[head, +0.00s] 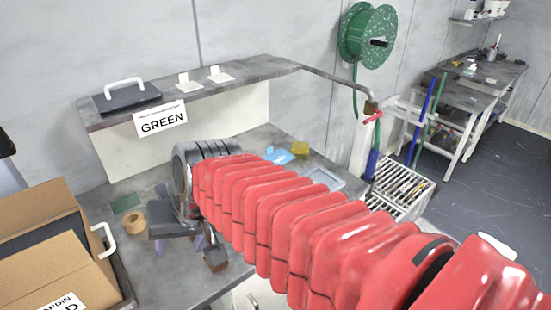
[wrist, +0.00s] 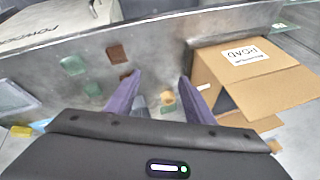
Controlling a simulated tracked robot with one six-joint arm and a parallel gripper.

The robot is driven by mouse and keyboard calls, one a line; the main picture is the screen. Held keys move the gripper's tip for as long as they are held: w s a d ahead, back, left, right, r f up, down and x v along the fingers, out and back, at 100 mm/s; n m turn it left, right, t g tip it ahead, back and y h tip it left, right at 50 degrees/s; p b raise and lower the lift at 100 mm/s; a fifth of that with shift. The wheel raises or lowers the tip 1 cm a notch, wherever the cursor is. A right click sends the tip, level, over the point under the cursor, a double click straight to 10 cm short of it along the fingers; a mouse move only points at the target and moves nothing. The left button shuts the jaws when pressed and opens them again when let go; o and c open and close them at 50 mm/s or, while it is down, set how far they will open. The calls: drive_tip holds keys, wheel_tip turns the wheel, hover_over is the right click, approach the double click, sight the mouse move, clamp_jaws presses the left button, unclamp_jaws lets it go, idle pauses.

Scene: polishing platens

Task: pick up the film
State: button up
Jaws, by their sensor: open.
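Several small flat coloured squares, which may be films, lie on the grey bench; I cannot tell which is the task's film. The head view shows a green one (head: 126,203) at left, and a blue one (head: 280,156) and a yellow one (head: 300,148) behind my arm. The wrist view shows green squares (wrist: 73,65) (wrist: 93,90) and brown squares (wrist: 116,53) (wrist: 125,73) left of or near the left finger. My gripper (wrist: 160,76) has its two purple fingers apart, with nothing held between them. It also shows low over the bench in the head view (head: 207,243).
An open cardboard box (head: 55,245) stands at left, also right in the wrist view (wrist: 250,80). A tan tape roll (head: 158,215) lies close to my gripper. A raised shelf with a GREEN label (head: 162,120) runs behind. A slatted rack (head: 400,188) stands at right.

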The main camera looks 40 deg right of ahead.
drive_tip(key=w+d+f+m+t+y, duration=0.3)
drive_tip(key=w+d+m+t, duration=0.1)
drive_tip(key=w+d+m, duration=1.5)
drive_tip(key=m+t+h, duration=0.4)
drive_tip(key=m+h, duration=0.2)
drive_tip(key=m, duration=0.8)
approach(280, 161)
drive_tip(key=r, duration=0.2)
drive_tip(key=w+r, duration=0.1)
drive_tip(key=shift+d+r, duration=0.25)
drive_tip(key=shift+r, duration=0.15)
drive_tip(key=shift+w, duration=0.1)
drive_tip(key=shift+x, duration=4.25)
drive_tip(key=shift+w+a+r, duration=0.15)
